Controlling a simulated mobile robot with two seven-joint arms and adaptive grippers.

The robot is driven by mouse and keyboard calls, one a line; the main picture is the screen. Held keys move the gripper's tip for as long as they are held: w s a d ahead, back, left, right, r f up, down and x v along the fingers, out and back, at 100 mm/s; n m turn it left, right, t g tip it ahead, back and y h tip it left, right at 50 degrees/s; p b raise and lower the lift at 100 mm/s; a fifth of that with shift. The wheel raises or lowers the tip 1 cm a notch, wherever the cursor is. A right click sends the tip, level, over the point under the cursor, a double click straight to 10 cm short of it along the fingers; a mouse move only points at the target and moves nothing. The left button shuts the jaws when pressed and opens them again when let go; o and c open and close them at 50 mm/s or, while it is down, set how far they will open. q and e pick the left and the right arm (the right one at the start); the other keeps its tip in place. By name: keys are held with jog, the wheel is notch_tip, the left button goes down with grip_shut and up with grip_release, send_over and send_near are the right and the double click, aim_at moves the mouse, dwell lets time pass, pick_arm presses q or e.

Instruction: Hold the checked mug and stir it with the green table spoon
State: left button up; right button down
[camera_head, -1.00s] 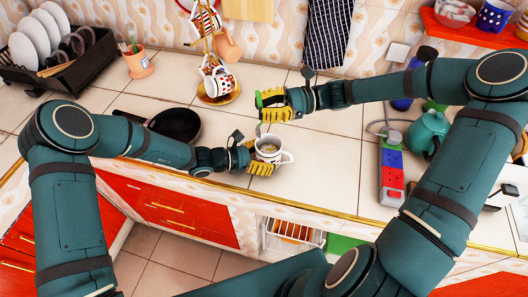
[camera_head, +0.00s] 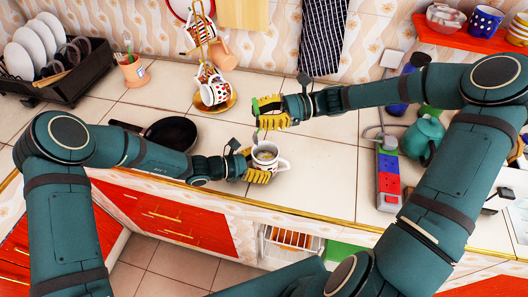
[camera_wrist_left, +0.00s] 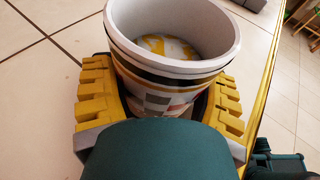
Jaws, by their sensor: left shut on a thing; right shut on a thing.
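The checked mug (camera_head: 266,160) is white with dark marks. It stands upright near the counter's front edge, and fills the left wrist view (camera_wrist_left: 172,70), its inside showing white and yellow patches. My left gripper (camera_head: 259,167) is shut around its body from the left, with yellow pads on both sides in the wrist view. My right gripper (camera_head: 270,113) is shut on the green table spoon (camera_head: 255,106), above and behind the mug. The spoon's grey lower end points down near the mug's back left rim. No spoon shows inside the mug in the wrist view.
A dark pan (camera_head: 172,133) lies left of the mug, behind my left forearm. A mug tree (camera_head: 213,104) with hanging mugs stands at the back. A power strip (camera_head: 389,178) and a teal teapot (camera_head: 422,138) are on the right. The counter right of the mug is clear.

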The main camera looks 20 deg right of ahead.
notch_tip(320, 180, up, 4)
jog(key=s+d, duration=0.2)
jog(key=d, duration=0.1)
send_over(273, 145)
jog(key=s+a, duration=0.1)
jog(key=s, duration=0.3)
jog(key=shift+w+a+f, duration=0.1)
jog(key=shift+f, duration=3.35)
jog(key=shift+w+a+f, duration=0.1)
jog(key=shift+f, duration=3.3)
